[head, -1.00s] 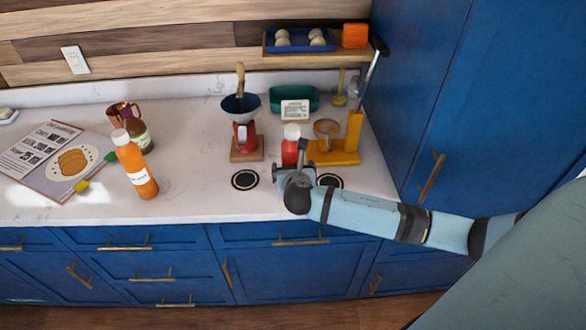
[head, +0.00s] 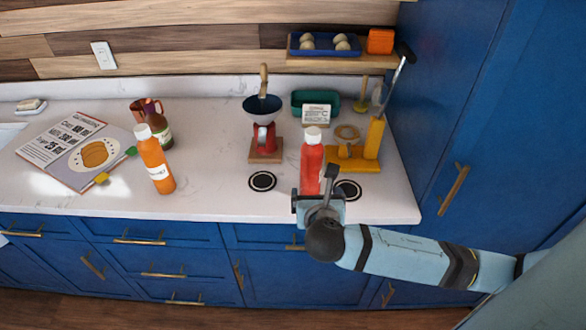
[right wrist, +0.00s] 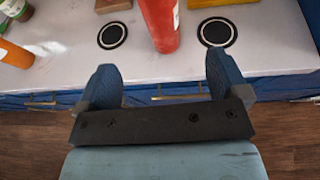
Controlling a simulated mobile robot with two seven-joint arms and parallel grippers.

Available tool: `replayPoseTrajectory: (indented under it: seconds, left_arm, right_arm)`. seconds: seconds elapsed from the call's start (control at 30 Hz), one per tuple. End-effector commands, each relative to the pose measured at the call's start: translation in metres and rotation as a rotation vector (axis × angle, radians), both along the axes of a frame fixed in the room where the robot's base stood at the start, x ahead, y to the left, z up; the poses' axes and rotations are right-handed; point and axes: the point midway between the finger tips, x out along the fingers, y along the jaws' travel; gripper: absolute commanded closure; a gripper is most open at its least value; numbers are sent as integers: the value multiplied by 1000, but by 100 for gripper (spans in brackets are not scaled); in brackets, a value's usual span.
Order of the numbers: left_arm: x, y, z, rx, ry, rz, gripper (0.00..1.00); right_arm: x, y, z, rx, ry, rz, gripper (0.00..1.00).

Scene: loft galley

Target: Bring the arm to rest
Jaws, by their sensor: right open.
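My right gripper (head: 318,200) is over the front edge of the counter, in front of a red bottle with a white cap (head: 312,160). In the right wrist view its two blue fingers (right wrist: 163,85) are spread wide with nothing between them. The red bottle (right wrist: 160,22) stands upright on the counter beyond the fingertips, with a visible gap. My right arm (head: 410,258) reaches in from the lower right. My left gripper does not show.
Two black-ringed discs (head: 262,181) (head: 348,190) lie flat near the bottle. Behind are a red-based stand with a bowl (head: 262,110) and a yellow stand (head: 372,140). An orange bottle (head: 155,160) and a cookbook (head: 75,150) are left. A tall blue cabinet (head: 490,110) borders the right.

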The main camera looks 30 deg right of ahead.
Motion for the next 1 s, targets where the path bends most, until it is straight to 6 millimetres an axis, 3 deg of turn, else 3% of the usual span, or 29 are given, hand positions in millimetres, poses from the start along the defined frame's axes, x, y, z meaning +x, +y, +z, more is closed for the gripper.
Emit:
replayPoseTrajectory:
  seconds: [0.2,0.33,0.53,0.7,0.83,1.0]
  left_arm:
    - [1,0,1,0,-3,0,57]
    - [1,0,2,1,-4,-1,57]
    - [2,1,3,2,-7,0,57]
    - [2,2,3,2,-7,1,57]
    - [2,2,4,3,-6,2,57]
    - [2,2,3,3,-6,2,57]
  right_arm:
    - [-2,2,-2,18,-1,0,8]
    - [-8,17,-27,208,-6,-11,8]
    - [-40,67,-102,957,-29,-192,8]
    - [-83,99,-153,1667,-74,-562,8]
    - [-114,106,-177,2094,-146,-881,8]
    - [-140,104,-192,2414,-243,-1161,8]
